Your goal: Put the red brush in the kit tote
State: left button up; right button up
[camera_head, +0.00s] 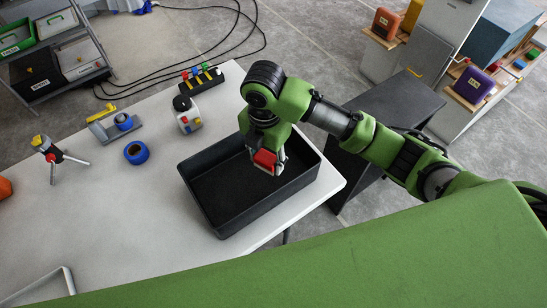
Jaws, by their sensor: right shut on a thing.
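The kit tote (221,226) is a black, open-topped box near the right corner of the white table. My right gripper (268,172) points down over the tote's opening, towards its right half. It is shut on the red brush (265,159), of which only a small red part shows below the gripper. The rest of the brush is hidden by the fingers. I cannot tell whether the brush touches the tote's floor. The visible tote floor looks empty. My left gripper does not show.
On the white table (95,225) stand a blue tape roll (136,152), a tape dispenser (118,127), a small tripod (54,158), a device with coloured buttons (187,116) and a black power strip (201,83). Bare table lies left of the tote. Shelves stand behind at right.

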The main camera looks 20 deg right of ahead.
jog(key=w+d+f, duration=0.2)
jog(key=w+d, duration=0.1)
jog(key=d, duration=0.1)
jog(key=p, duration=0.2)
send_over(286, 154)
jog(key=s, duration=0.2)
jog(key=f, duration=0.4)
jog(key=a+f, duration=0.1)
jog(key=f, duration=0.1)
jog(key=shift+d+f, duration=0.15)
jog(key=shift+f, duration=1.55)
jog(key=shift+f, duration=0.1)
jog(key=o, duration=1.1)
jog(key=shift+c, duration=0.2)
notch_tip(286, 154, up, 12)
jog(key=b, duration=0.1)
